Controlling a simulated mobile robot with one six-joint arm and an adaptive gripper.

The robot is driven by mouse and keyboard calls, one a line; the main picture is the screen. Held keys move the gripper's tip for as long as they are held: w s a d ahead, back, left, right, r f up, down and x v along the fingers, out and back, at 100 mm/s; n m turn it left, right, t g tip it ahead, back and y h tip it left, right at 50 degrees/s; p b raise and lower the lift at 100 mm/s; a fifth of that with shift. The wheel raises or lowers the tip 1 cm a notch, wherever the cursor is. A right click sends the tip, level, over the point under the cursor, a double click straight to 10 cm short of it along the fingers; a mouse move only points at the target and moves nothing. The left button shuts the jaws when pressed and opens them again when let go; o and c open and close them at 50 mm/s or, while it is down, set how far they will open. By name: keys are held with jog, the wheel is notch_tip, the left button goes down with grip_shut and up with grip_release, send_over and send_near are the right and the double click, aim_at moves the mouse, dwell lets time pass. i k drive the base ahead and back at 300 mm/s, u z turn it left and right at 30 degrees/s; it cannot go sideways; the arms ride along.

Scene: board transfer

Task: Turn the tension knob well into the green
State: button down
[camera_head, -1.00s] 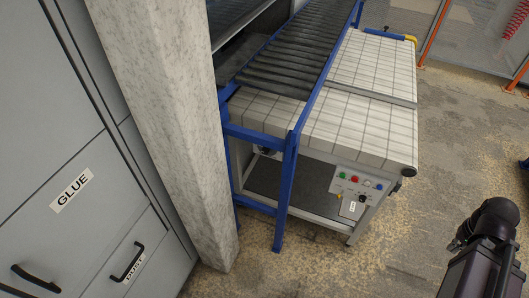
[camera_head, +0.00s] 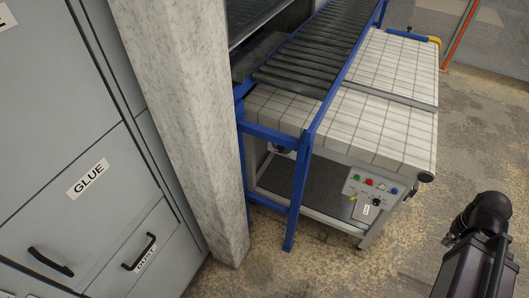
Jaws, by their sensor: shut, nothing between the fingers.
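A control panel (camera_head: 372,188) sits on the front of the conveyor table, under its right end. It carries green, red, white and blue buttons in a row. Small dark parts and a white label (camera_head: 366,210) show below them; they are too small to read. A round black part (camera_head: 426,176) sits at the table's front right corner. I cannot tell which of these is the tension knob, and no green scale can be made out. My gripper is not in view; only a dark part of my arm shows at the lower right.
A blue-framed roller conveyor (camera_head: 313,50) runs beside the white gridded table top (camera_head: 385,110). A pale pillar (camera_head: 185,120) and grey cabinets labelled GLUE (camera_head: 88,178) and DUST stand at the left. The floor (camera_head: 330,268) in front of the panel is clear.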

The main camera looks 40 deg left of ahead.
aim_at(279, 148)
jog(key=u, duration=0.75)
jog(key=i, duration=0.6)
jog(key=z, duration=0.1)
